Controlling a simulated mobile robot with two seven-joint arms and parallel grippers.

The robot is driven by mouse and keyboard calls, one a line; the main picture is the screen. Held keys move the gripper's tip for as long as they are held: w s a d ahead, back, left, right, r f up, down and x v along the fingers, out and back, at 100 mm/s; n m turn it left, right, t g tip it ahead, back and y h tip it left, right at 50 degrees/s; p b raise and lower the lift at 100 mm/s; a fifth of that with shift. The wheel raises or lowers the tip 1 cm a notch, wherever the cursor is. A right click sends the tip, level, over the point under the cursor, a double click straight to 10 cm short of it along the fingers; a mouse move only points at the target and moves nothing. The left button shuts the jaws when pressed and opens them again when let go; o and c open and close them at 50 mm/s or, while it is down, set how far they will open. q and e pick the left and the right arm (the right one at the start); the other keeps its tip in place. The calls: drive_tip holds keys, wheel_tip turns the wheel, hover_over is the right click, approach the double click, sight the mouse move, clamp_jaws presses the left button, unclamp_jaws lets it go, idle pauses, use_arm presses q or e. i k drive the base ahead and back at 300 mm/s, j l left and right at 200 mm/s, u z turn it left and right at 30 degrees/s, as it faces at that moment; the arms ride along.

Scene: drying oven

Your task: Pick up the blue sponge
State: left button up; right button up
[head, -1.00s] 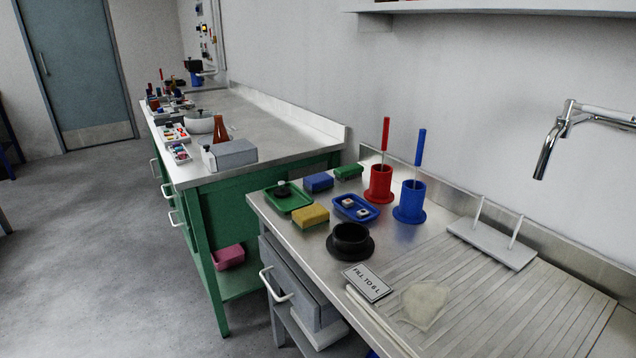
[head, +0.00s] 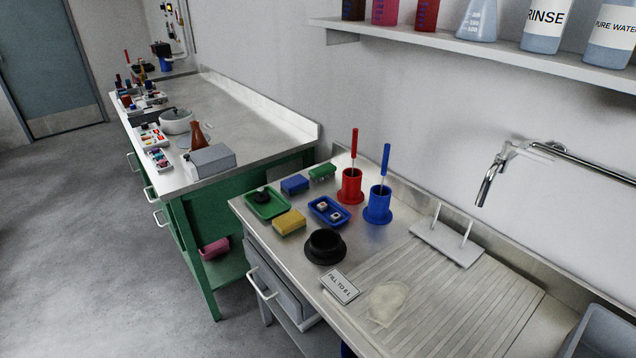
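The blue sponge (head: 295,185) lies on the metal sink counter (head: 370,240), toward its back left end. It sits behind the green tray (head: 267,203) and left of a green sponge (head: 322,172). A yellow sponge (head: 289,223) lies nearer the front edge, and a blue tray (head: 328,211) with small white pieces lies to its right. The blue sponge is fully in view and nothing touches its top. Neither of my grippers is in the head view.
Red (head: 351,187) and blue (head: 379,205) brush holders stand right of the sponges, their brush handles upright. A black ring-shaped holder (head: 325,246) is in front. A green bench (head: 240,190) stands to the left. A shelf (head: 480,50) with bottles overhangs the right side. Floor at left is clear.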

sight(294, 185)
drive_tip(key=i+j+z, duration=0.1)
drive_tip(key=z, duration=0.3)
drive_tip(key=i+j+z, duration=0.1)
drive_tip(key=j+z, duration=0.15)
drive_tip(key=z, duration=0.15)
drive_tip(key=j+z, duration=0.2)
drive_tip(key=z, duration=0.2)
drive_tip(key=j+z, duration=0.25)
drive_tip(key=z, duration=0.15)
drive_tip(key=i, duration=0.05)
